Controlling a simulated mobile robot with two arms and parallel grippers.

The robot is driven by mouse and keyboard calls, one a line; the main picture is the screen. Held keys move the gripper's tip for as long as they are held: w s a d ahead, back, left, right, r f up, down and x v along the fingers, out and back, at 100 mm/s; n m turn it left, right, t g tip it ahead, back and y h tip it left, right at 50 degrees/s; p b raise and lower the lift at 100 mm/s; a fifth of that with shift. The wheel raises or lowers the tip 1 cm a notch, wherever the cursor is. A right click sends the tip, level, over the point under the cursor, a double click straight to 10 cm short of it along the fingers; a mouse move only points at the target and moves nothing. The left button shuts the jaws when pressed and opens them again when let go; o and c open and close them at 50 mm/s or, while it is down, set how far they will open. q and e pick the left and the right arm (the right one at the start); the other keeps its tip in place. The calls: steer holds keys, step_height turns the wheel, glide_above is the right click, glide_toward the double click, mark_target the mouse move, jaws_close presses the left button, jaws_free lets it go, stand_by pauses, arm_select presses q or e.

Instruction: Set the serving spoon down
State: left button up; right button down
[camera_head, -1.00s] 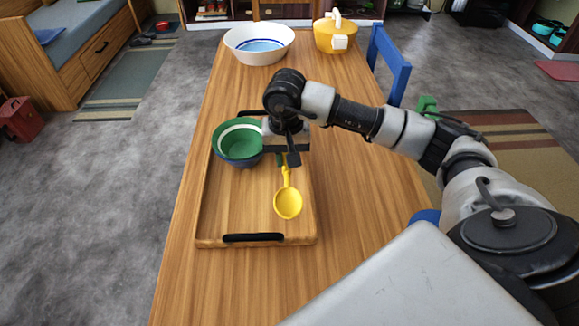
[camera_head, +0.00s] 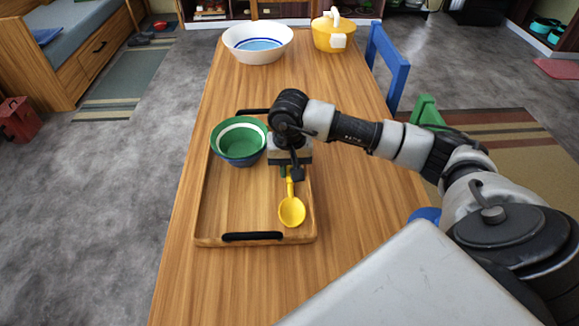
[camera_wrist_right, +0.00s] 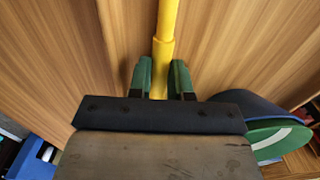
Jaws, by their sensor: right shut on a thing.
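The yellow serving spoon (camera_head: 291,210) is at the right side of the wooden tray (camera_head: 222,222), its bowl pointing toward the near edge. My right gripper (camera_head: 291,174) is shut on its handle; in the right wrist view the handle (camera_wrist_right: 164,45) runs between the two green fingertips (camera_wrist_right: 163,78). The gripper is low over the tray; I cannot tell whether the spoon touches the tray floor. My left gripper is not in view.
A green and blue bowl (camera_head: 239,142) stands in the tray just left of my gripper. A white bowl (camera_head: 257,43) and a yellow pot (camera_head: 334,34) stand at the table's far end. The tray's near left part is bare. Blue (camera_head: 388,65) and green chairs stand at the right.

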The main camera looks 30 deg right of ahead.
steer(key=c, duration=1.3)
jaws_free()
steer(key=shift+o, duration=1.3)
steer(key=shift+r, duration=0.7)
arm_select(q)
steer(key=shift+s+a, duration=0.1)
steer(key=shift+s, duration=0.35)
arm_select(e)
step_height(320, 180, up, 11)
